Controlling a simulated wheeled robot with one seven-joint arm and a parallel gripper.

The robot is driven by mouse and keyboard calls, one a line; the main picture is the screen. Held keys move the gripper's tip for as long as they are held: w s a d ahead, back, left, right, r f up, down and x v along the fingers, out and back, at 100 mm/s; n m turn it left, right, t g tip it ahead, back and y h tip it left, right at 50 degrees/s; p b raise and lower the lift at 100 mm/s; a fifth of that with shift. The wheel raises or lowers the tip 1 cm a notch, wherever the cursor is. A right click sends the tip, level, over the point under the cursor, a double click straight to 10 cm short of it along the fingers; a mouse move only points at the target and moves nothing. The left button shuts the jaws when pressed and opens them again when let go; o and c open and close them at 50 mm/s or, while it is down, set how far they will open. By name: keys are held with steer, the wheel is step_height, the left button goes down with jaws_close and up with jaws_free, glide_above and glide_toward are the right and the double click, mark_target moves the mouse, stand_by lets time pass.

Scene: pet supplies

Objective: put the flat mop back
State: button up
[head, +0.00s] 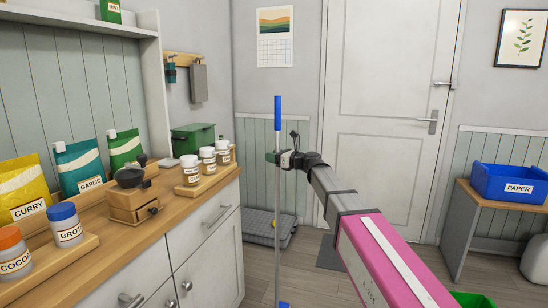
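The flat mop (277,205) stands nearly upright in the middle of the head view, a thin grey pole with a blue grip at its top. A bit of blue shows low on it at the bottom edge; the rest of its lower end is out of the picture. My gripper (278,158) is at the pole a little below the blue grip, at the end of my pink and grey arm. Its fingers look closed around the pole, which has no other visible support. A wooden wall rack (184,60) with hanging items is at the upper left.
A wooden counter (110,235) with pouches, jars and a grinder fills the left. A grey mat-like item (262,225) lies behind the pole. A closed door (385,120) is at the back. A blue PAPER bin (510,184) sits on a bench at right.

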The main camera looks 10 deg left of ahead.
steer(key=v, duration=1.2)
steer(key=s+d+f+n+g+h, duration=0.1)
steer(key=s+d+f+n+h, duration=0.15)
steer(key=d+f, duration=0.4)
steer(key=s+d+f+n+g+h, duration=0.1)
steer(key=s+d+f+n+h, duration=0.2)
steer(key=f, duration=0.7)
steer(key=s+d+f+n+h, duration=0.1)
steer(key=d+f+n+h, duration=0.3)
steer(key=f, duration=0.4)
steer(key=s+d+f+n+g+h, duration=0.2)
steer(key=s+d+f+n, duration=0.4)
steer(key=d, duration=0.4)
steer(key=s+d+f+n+g+h, duration=0.2)
steer(key=s+d+f+n+h, duration=0.3)
steer(key=s+d+f, duration=0.3)
step_height(320, 180, down, 3)
steer(key=d+n, duration=0.1)
steer(key=d, duration=0.1)
steer(key=shift+d+f, duration=0.15)
steer(key=shift+d, duration=0.15)
steer(key=shift+n+h, duration=0.25)
